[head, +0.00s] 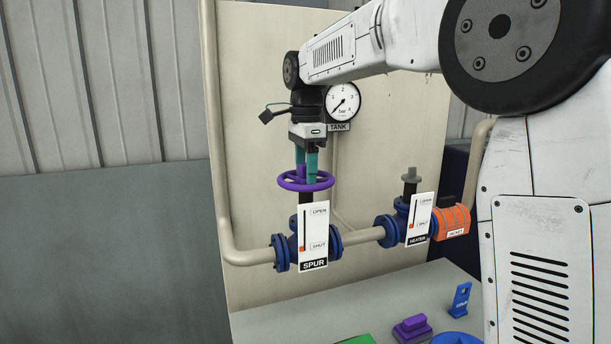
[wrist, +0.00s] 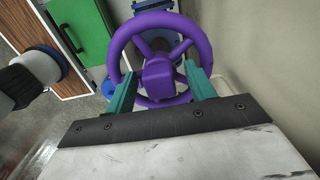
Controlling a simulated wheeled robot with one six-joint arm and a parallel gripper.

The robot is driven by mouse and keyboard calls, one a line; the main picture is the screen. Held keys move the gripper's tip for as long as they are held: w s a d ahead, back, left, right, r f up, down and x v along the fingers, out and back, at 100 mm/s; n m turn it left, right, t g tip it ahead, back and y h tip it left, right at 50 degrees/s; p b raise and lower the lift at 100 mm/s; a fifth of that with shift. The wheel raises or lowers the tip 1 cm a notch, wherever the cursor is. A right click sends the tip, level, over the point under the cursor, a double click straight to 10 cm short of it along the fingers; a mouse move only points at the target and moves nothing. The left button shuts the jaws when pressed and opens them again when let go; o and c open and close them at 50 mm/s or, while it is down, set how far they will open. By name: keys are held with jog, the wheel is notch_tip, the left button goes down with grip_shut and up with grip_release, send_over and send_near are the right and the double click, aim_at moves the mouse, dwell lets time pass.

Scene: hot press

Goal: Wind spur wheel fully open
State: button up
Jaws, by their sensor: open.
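The purple spur wheel (head: 306,181) lies flat on top of the blue spur valve (head: 287,250). The teal fingers (wrist: 160,88) stand apart on either side of that block, with gaps visible.
The heater valve (head: 392,229) with its own plate and an orange JACKET box (head: 453,222) stand to the right on the same pipe. A TANK gauge (head: 343,102) is on the panel behind my gripper. Purple, blue and green things lie on the grey bench (head: 290,325) below.

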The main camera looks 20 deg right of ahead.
jog(key=c, duration=0.8)
jog(key=n, duration=2)
